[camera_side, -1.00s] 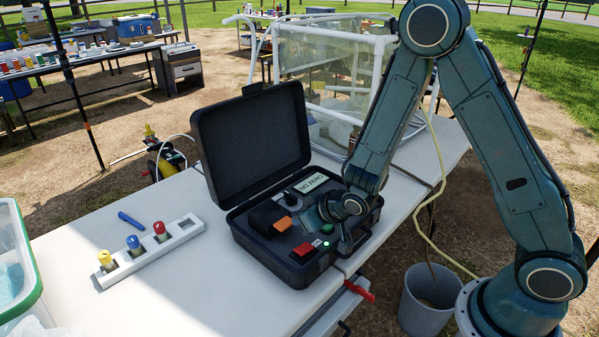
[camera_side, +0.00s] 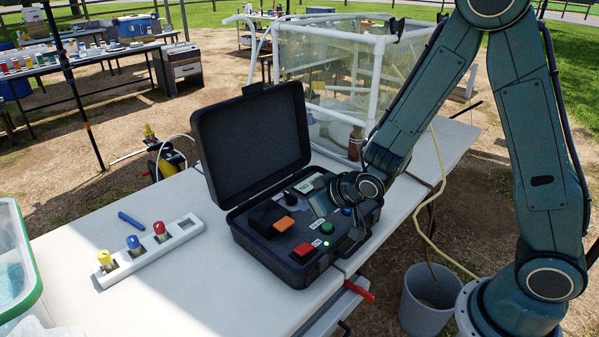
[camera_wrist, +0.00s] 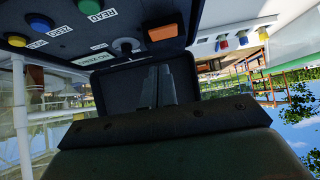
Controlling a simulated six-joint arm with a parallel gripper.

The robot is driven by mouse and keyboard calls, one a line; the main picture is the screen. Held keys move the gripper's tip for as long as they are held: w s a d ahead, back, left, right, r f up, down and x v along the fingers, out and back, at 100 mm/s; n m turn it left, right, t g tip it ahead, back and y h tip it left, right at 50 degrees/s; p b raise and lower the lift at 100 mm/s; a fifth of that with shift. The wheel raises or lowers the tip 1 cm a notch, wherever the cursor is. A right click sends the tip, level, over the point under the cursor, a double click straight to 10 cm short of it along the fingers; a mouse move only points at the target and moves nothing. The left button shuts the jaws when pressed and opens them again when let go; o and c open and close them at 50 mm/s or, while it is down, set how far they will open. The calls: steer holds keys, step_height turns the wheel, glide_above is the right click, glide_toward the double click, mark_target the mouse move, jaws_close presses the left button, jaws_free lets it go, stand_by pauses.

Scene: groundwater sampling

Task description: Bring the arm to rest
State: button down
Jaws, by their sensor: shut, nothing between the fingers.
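My gripper (camera_wrist: 160,86) is shut and empty, its fingers close together in the wrist view. In the side view my wrist hangs over the back right part of an open black instrument case, and the fingers are hard to make out there. The case (camera_side: 248,135) stands on the white table with its lid up. Its panel carries a red button (camera_side: 303,250), a green button (camera_side: 326,228), a blue button (camera_side: 347,211), an orange block (camera_side: 284,224) and a small display (camera_side: 312,183) partly behind my wrist. A yellow button (camera_wrist: 36,44) shows in the wrist view.
A white rack (camera_side: 150,252) with yellow, blue and red-capped vials stands left of the case, with a blue pen (camera_side: 131,219) behind it. A green-rimmed tub (camera_side: 22,260) is at the left edge. A clear-walled frame (camera_side: 330,80) stands behind. A grey bucket (camera_side: 428,300) is below right.

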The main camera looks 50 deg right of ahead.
steer(key=s+d+r+g, duration=0.1)
steer(key=s+r+g, duration=0.1)
steer(key=s+r, duration=0.7)
steer(key=s+d+r+g, duration=0.1)
steer(key=s+d+r, duration=0.1)
steer(key=s+r, duration=0.8)
steer(key=s, duration=0.6)
steer(key=shift+d+g, duration=0.15)
steer(key=shift+g, duration=0.25)
